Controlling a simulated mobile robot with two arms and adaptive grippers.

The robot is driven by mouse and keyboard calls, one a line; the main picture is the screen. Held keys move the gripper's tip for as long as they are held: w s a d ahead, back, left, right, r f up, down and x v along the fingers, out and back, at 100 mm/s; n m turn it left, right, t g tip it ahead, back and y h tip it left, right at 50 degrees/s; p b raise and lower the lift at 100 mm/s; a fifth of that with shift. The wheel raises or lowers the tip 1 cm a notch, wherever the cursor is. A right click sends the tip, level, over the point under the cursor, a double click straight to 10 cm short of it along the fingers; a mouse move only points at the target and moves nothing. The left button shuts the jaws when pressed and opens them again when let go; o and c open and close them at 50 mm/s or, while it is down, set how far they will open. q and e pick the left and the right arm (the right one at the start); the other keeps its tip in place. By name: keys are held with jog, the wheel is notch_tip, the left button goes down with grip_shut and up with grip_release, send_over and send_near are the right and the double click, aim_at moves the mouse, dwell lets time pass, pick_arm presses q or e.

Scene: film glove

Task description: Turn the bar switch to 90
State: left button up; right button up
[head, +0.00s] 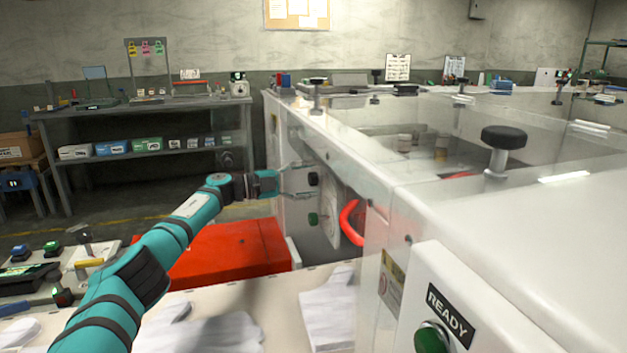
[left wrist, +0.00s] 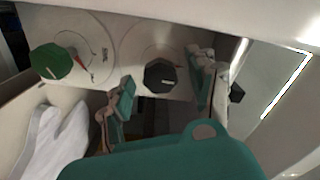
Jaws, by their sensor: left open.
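Two knobs sit on the white side panel of the machine. One is a dark knob with a pale line (left wrist: 160,76) on a round white dial plate; it also shows in the head view (head: 313,179). The other is a green knob (left wrist: 50,63) on its own dial with a red mark; it also shows in the head view (head: 313,218). Which one is the bar switch, and the dial numbers, I cannot read. My left gripper (head: 299,179) is open, its fingers pointing at the panel on either side of the dark knob. Contact cannot be told. My right gripper is not in view.
A red handle (head: 350,222) sticks out just right of the knobs. The machine's clear-topped housing (head: 420,140) fills the right. White gloves (head: 328,315) lie on the near surface.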

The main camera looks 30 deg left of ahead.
pick_arm(q)
jog(key=shift+x, duration=0.9)
jog(key=shift+c, duration=0.3)
jog(key=c, duration=1.1)
